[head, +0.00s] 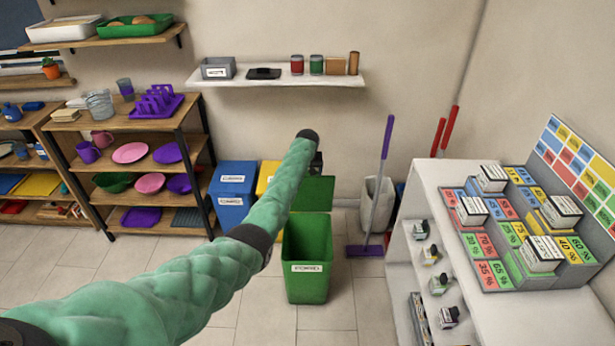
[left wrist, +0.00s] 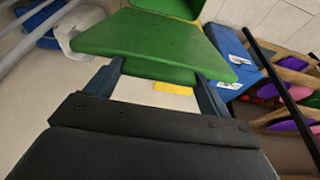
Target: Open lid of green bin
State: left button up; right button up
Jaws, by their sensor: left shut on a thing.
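The green bin (head: 306,268) stands on the floor in the middle of the head view, with a white label on its front. Its top is open and its dark inside shows. Its green lid (head: 316,194) is tilted up behind the opening. My left arm reaches across the bin from the left, and my left gripper (head: 317,164) is at the lid, partly hidden behind the arm's end. In the left wrist view my left gripper (left wrist: 160,73) has its two fingers at the edge of the lid (left wrist: 150,42), shut on it. My right gripper is not in view.
A blue bin (head: 231,196) and a yellow bin (head: 266,178) stand left of the green one. A purple-handled mop (head: 385,150) and a grey bucket (head: 376,203) stand to its right. A white counter (head: 448,205) with a box display is at right. Shelves with dishes fill the left.

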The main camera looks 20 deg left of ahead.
pick_arm(q)
jog(key=shift+w+a, duration=0.15)
jog(key=shift+w, duration=0.35)
jog(key=shift+s+r, duration=0.15)
jog(key=shift+r, duration=0.15)
jog(key=shift+f, duration=0.1)
dwell(0.4)
